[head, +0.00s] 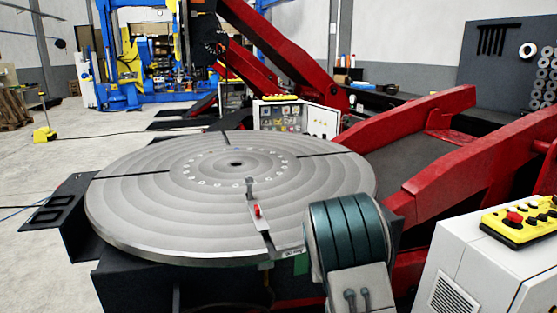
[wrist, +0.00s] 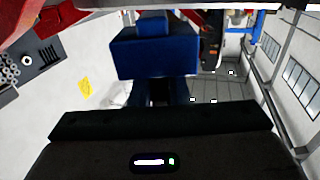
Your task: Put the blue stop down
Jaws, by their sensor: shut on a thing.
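The blue stop (wrist: 155,52) is in the wrist view, a blocky dark blue piece with a narrower block on top of it. It sits just beyond my gripper (wrist: 158,88), whose fingers are shut on it; the fingers are dark and partly hidden by the block. The large round grey positioner table (head: 150,200) fills the middle of the head view, with ring grooves and radial slots. Neither the blue stop nor my gripper can be made out in the head view. What lies directly beneath the stop cannot be told.
A metal clamp with a red part (head: 257,210) lies along the table's front slot. Red tilting arms (head: 420,150) stand to the right. A white cabinet with a yellow button box (head: 520,220) is at the front right. Much of the table's left top is bare.

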